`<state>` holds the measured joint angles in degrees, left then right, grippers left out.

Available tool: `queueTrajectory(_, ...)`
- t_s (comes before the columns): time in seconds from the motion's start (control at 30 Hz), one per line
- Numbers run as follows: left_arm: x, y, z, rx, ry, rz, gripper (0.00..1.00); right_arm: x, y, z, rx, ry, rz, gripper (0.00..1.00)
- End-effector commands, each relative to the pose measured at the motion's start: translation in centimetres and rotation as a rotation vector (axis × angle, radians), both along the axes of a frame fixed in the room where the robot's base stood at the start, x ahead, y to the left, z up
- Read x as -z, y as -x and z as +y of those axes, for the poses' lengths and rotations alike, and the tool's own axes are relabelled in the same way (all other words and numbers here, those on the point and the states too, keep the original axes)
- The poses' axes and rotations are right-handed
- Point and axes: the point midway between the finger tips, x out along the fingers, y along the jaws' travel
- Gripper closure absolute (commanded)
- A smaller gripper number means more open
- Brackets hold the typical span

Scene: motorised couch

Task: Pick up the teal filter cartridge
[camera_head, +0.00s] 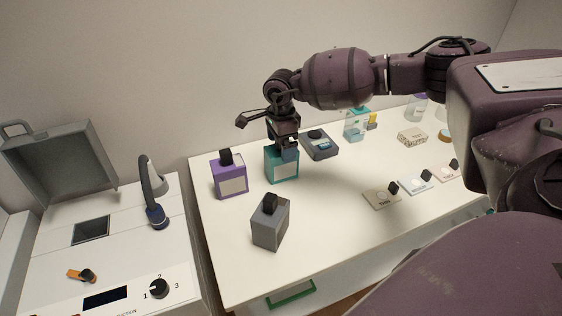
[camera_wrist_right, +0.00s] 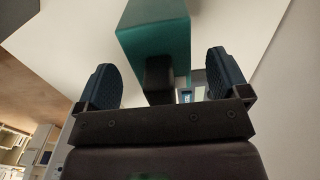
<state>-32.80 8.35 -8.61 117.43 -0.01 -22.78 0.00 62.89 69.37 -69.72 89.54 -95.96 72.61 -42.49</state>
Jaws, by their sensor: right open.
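The teal filter cartridge (camera_head: 282,166) stands upright on the white table, with a pale label on its front. My right gripper (camera_head: 284,148) is over its top and hides its dark knob in the head view. In the right wrist view the teal cartridge (camera_wrist_right: 158,40) points away from the camera, its dark knob (camera_wrist_right: 158,78) between the two blue-padded fingers of my open right gripper (camera_wrist_right: 162,82). I see gaps between the knob and both fingers there. My left gripper is not in view.
A purple cartridge (camera_head: 229,176) stands just left and a grey cartridge (camera_head: 270,223) in front. A grey device (camera_head: 320,144) lies close right. Small tagged plates (camera_head: 382,198) lie farther right. A machine with an open lid (camera_head: 62,160) is at the left. Bare table (camera_head: 330,220) lies front right.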

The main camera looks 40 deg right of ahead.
Motion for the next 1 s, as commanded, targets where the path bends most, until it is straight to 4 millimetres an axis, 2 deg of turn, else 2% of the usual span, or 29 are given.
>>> queueTrajectory(0.03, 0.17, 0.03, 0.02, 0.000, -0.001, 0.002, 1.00, 0.87, 0.03, 0.02, 0.000, -0.001, 0.003, 0.06)
queueTrajectory(0.1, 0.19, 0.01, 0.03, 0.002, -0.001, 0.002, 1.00, 1.36, 0.01, 0.00, 0.001, -0.001, 0.002, 0.06)
queueTrajectory(0.33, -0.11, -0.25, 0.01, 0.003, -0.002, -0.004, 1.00, 1.40, 0.00, -0.03, 0.001, -0.001, -0.001, 0.06)
queueTrajectory(0.87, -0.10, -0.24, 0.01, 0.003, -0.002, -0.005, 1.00, 1.38, 0.00, -0.02, 0.001, -0.001, 0.000, 0.88)
queueTrajectory(1.0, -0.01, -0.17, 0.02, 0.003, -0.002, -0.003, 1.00, 1.31, -0.05, -0.02, 0.001, -0.001, -0.002, 0.89)
